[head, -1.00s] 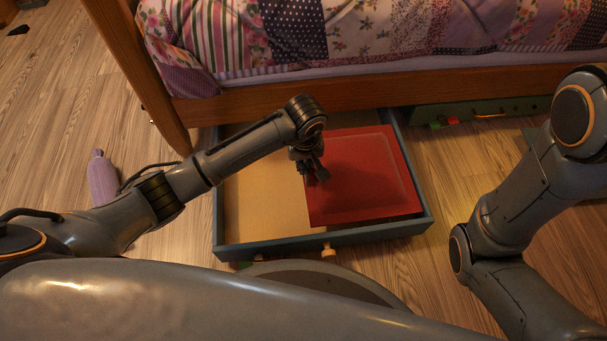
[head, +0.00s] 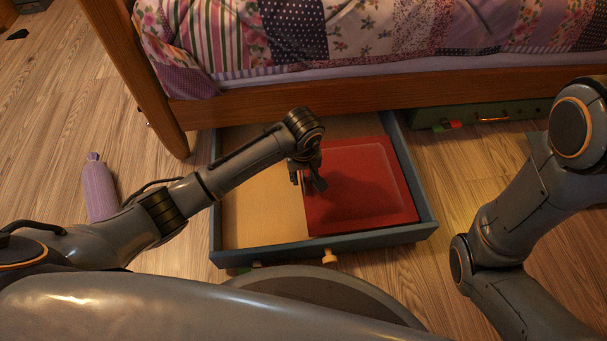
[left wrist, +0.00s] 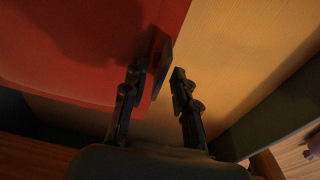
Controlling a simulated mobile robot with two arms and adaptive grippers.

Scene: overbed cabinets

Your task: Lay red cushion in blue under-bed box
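The red cushion (head: 362,185) lies inside the blue under-bed box (head: 380,237), in its right part. It appears flat, with its left edge about mid-box. My left gripper (head: 309,183) is at that left edge, pointing down. In the left wrist view its fingers (left wrist: 155,95) are apart, with bare tan box floor (left wrist: 235,60) showing between and beside them. The cushion (left wrist: 70,50) is on the left there, next to the left finger; whether they touch is unclear. My right arm shows at the right of the head view, but its gripper is out of view.
The bed's wooden rail (head: 350,87) runs above the back of the box. A green box (head: 485,112) is under the bed at right. A purple bottle-like object (head: 98,190) lies on the floor at left. The left part of the blue box is bare.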

